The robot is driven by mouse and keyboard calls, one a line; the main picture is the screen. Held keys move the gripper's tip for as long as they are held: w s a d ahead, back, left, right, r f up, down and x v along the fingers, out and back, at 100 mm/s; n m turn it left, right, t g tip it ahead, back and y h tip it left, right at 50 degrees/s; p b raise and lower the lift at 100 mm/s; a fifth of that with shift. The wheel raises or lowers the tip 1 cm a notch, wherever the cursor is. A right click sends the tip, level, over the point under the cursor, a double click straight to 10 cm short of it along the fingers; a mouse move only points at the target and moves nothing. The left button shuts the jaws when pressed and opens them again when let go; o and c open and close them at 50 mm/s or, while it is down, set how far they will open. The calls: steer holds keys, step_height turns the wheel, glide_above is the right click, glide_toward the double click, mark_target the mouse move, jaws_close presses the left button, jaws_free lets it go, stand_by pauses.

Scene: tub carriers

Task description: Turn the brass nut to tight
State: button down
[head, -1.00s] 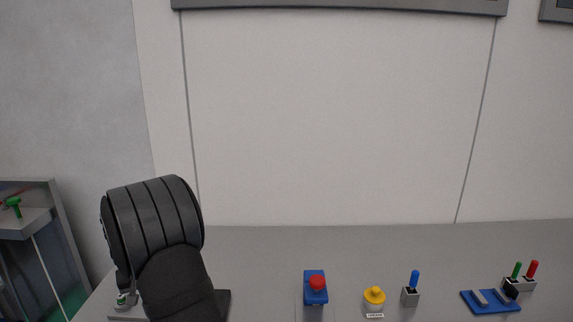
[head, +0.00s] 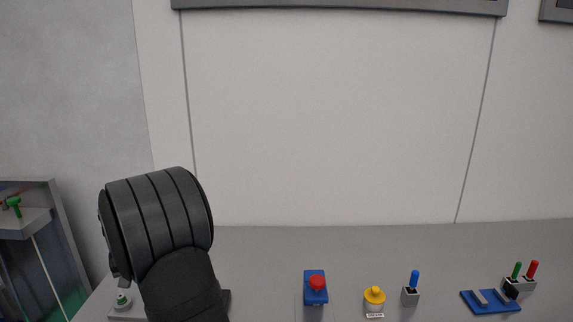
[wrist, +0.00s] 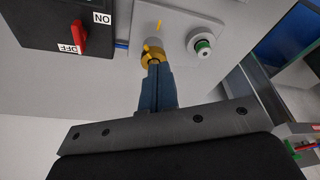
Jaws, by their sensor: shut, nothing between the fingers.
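The brass nut (wrist: 152,52) shows in the wrist view, just beyond my fingertips, on a light grey plate (wrist: 176,22). A small yellow mark (wrist: 159,25) is on the plate above it in the picture. My gripper (wrist: 155,66) is shut and its narrow blue-grey fingers point at the nut. The tips overlap the nut's lower edge in the picture; I cannot tell whether they touch it. Part of the nut is hidden by the fingers. In the head view my arm hides the gripper and the nut.
A green-and-white fitting (wrist: 203,47) sits right of the nut. A black box with a red switch (wrist: 78,38) and ON/OFF labels is at left. In the head view, a red button (head: 317,283), yellow knob (head: 375,294) and blue lever (head: 414,278) stand farther right.

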steer(key=shift+w+d+f, duration=0.25)
steer(key=shift+d+f, duration=0.15)
steer(key=shift+f, duration=0.6)
steer(key=shift+w+d+f, duration=0.3)
steer(key=shift+d+f, duration=0.15)
steer(key=shift+f, duration=0.55)
steer(key=shift+w+d+f, duration=0.25)
steer(key=shift+d+f, duration=0.15)
steer(key=shift+f, duration=0.6)
steer(key=shift+w+a, duration=0.1)
steer(key=shift+a, duration=0.1)
steer(key=shift+a, duration=0.15)
steer(key=shift+s+a, duration=0.3)
steer(key=shift+s, duration=0.05)
steer(key=shift+s+a, duration=0.15)
steer(key=shift+a, duration=0.4)
